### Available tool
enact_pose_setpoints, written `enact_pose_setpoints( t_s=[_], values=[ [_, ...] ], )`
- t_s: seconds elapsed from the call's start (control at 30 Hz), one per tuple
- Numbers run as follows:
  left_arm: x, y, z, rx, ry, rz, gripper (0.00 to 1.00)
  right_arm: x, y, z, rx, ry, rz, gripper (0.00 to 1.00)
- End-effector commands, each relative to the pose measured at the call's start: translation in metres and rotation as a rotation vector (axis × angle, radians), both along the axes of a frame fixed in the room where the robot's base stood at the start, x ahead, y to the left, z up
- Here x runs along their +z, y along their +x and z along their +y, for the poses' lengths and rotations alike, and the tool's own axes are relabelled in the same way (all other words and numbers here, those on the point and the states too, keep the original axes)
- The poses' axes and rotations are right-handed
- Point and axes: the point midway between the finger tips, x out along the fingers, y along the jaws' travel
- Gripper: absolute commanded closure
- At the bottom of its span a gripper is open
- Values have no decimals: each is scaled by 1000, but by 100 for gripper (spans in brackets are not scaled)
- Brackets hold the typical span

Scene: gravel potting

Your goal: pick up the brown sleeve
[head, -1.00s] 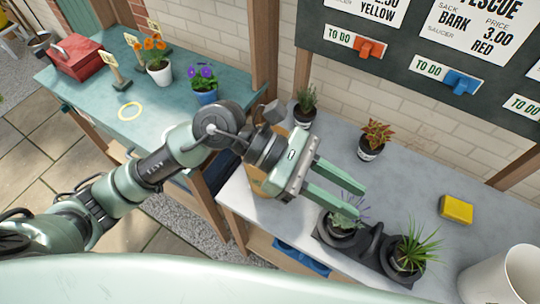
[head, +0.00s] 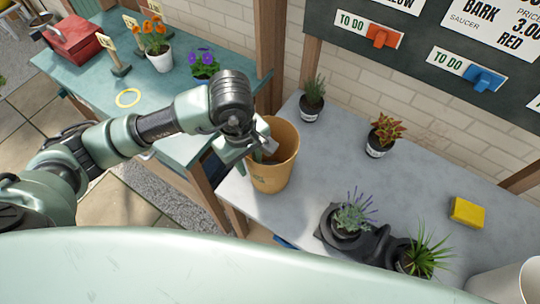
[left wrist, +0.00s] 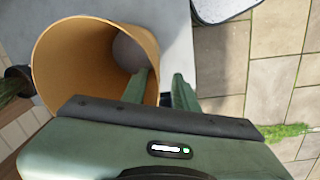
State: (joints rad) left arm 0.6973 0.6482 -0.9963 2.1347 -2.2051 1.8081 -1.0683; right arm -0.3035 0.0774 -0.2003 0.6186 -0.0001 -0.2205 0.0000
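The brown sleeve (head: 275,178) is a tan, open-topped pot cover standing on the left end of the grey bench. In the left wrist view the sleeve (left wrist: 85,45) shows its open mouth and looks empty, with a pale bottom. My left gripper (head: 256,150) is at the sleeve's near-left rim. In the left wrist view the left gripper (left wrist: 163,75) has one finger inside the mouth and the other outside, with the wall between them. The fingers are apart, and a gap shows beside the wall. My right gripper is not in view.
Potted plants stand on the grey bench (head: 305,205): a green one (head: 313,98), a reddish one (head: 380,135), and two in a dark tray (head: 330,240). A yellow block (head: 467,212) and a white container (head: 510,282) are at right. A teal table (head: 100,100) adjoins at left.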

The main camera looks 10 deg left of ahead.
Motion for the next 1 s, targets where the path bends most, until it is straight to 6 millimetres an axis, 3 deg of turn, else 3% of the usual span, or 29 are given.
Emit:
enact_pose_setpoints(
  t_s=[0.1, 0.23, 0.5, 0.53, 0.63, 1.0],
  values=[
    [-15, 3, 1, 2, 1, 8, 71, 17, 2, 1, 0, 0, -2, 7],
    [-32, 5, 0, 1, 0, 4, 71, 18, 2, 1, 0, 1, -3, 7],
    [-38, 6, -1, 0, -2, 1, 71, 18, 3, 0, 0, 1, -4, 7],
    [-38, 6, -1, 0, -2, 1, 74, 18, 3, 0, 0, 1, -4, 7],
    [-38, 6, -1, 0, -2, 1, 100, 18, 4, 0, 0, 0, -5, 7],
    [-37, 6, -1, 0, -2, 1, 100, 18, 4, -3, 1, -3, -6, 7]
  ],
)
